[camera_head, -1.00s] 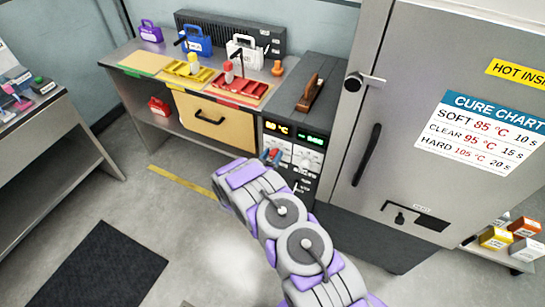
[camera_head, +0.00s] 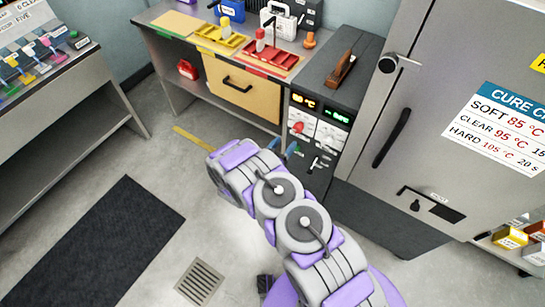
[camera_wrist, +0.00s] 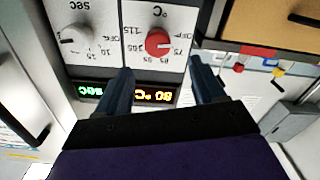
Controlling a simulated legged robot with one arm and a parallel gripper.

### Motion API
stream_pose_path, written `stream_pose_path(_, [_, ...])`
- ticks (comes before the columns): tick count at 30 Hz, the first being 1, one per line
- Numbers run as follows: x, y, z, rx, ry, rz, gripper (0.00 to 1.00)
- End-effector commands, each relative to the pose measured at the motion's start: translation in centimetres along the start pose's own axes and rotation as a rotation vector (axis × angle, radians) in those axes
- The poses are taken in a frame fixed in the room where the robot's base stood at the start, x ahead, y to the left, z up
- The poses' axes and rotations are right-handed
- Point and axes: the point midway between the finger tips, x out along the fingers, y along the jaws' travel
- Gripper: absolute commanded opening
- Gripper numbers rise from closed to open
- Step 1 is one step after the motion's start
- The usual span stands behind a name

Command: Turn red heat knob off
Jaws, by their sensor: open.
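The red heat knob (camera_wrist: 158,42) sits on a white dial plate in the wrist view, which shows the panel upside down. It also shows in the head view (camera_head: 297,128). A lit orange display (camera_wrist: 155,95) beside it reads 80 °C. My gripper (camera_wrist: 160,80) is open and empty, its two dark fingers spread below the knob in the wrist view. The knob appears between the fingers' lines but the fingers do not visibly touch it. In the head view my gripper (camera_head: 282,152) is below and left of the knob, partly hidden by my arm.
A white knob (camera_wrist: 76,38) marked sec sits beside the red one, with a green display (camera_wrist: 90,89). A drawer (camera_head: 240,88) is left of the panel, and a large oven door (camera_head: 440,130) is right.

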Motion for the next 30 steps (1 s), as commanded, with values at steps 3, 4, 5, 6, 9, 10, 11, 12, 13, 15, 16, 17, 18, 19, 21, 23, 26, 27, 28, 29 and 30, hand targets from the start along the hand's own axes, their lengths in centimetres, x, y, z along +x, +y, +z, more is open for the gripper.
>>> stream_pose_path(3, [-2.5,-0.2,-0.2,-0.001,0.002,-0.005,0.69])
stream_pose_path(4, [-3.1,-0.2,-0.2,-0.001,0.002,-0.005,0.69])
stream_pose_path(5, [-3.6,-0.2,-0.1,-0.001,0.002,-0.006,0.69])
stream_pose_path(6, [-4.3,-0.2,-0.1,-0.001,0.002,-0.004,0.69])
stream_pose_path(9, [-5.8,-0.2,-0.1,0.0,0.002,-0.004,0.69])
stream_pose_path(10, [-6.2,-0.2,-0.1,0.0,0.002,-0.004,0.69])
stream_pose_path(11, [-6.5,-0.2,-0.1,0.001,0.002,-0.003,0.69])
stream_pose_path(12, [-6.9,-0.2,-0.1,0.001,0.002,-0.003,0.69])
stream_pose_path(13, [-7.2,-0.2,-0.1,0.001,0.001,-0.003,0.69])
stream_pose_path(15, [-7.6,-0.1,0.0,0.001,0.001,-0.002,0.69])
stream_pose_path(16, [-7.7,-0.1,0.0,0.001,0.001,-0.001,0.69])
stream_pose_path(17, [-7.8,-0.1,0.0,0.001,0.001,-0.001,0.69])
stream_pose_path(18, [-7.9,-0.1,0.0,0.001,0.001,-0.001,0.69])
stream_pose_path(19, [-8.0,-0.1,0.0,0.001,0.001,-0.001,0.69])
stream_pose_path(21, [-8.0,-0.1,0.0,0.001,0.001,0.0,0.69])
stream_pose_path(23, [-8.0,-0.1,0.0,0.001,0.001,0.0,0.69])
stream_pose_path(26, [-8.0,-0.1,0.0,0.001,0.001,0.0,0.69])
stream_pose_path(27, [-8.0,-0.1,0.0,0.001,0.001,0.0,0.69])
stream_pose_path(28, [-8.0,-0.1,0.0,0.001,0.001,0.0,0.69])
stream_pose_path(29, [-8.0,-0.1,0.0,0.001,0.001,0.0,0.69])
stream_pose_path(30, [-8.0,-0.1,0.0,0.001,0.001,0.0,0.69])
